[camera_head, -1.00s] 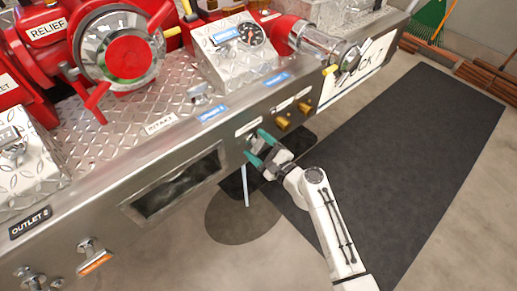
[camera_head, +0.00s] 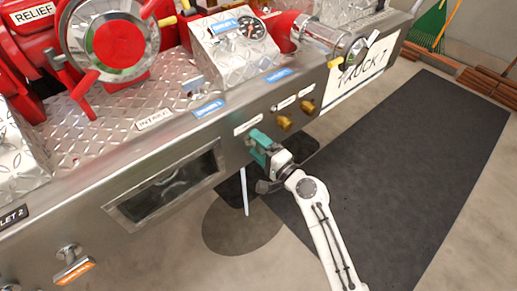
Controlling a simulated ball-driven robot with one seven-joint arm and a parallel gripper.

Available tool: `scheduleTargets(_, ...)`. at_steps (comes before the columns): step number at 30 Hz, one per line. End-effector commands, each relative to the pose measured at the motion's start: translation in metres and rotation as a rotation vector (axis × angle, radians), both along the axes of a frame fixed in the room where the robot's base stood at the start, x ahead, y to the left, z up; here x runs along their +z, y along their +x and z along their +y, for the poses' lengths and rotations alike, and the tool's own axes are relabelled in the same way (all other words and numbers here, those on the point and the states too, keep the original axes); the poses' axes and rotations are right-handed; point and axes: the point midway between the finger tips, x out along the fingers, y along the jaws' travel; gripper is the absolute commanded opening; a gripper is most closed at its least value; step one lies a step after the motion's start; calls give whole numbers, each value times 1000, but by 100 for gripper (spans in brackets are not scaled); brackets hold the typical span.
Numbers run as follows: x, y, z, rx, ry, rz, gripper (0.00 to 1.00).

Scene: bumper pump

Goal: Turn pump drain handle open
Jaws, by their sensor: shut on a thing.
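The pump drain handle is on the front metal panel below a small white label (camera_head: 247,125). My gripper (camera_head: 262,144) is at that spot, its teal fingers up against the panel and shut on the handle. The fingers hide most of the handle, so I cannot tell its exact angle. The gripper is rolled, with one teal finger facing the camera and the dark gripper body below it.
Two brass knobs (camera_head: 285,123) sit just right of my gripper. A recessed window (camera_head: 168,183) is to its left, and an orange-marked handle (camera_head: 75,271) is at lower left. A thin pale vertical strip (camera_head: 245,192) hangs below. A dark mat (camera_head: 400,170) covers open floor at right.

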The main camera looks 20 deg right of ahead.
Motion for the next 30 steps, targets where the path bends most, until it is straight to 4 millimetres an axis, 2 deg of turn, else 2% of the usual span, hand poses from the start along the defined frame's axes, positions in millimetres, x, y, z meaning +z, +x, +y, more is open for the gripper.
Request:
scheduleTargets(17, -3, -1, 3, 8, -36, -6, 40)
scheduleTargets(18, -3, -1, 3, 8, -36, -6, 71)
scheduleTargets(25, -2, -1, 2, 5, -35, -7, 93)
scheduleTargets(30, -1, 0, 1, 3, -35, -9, 94)
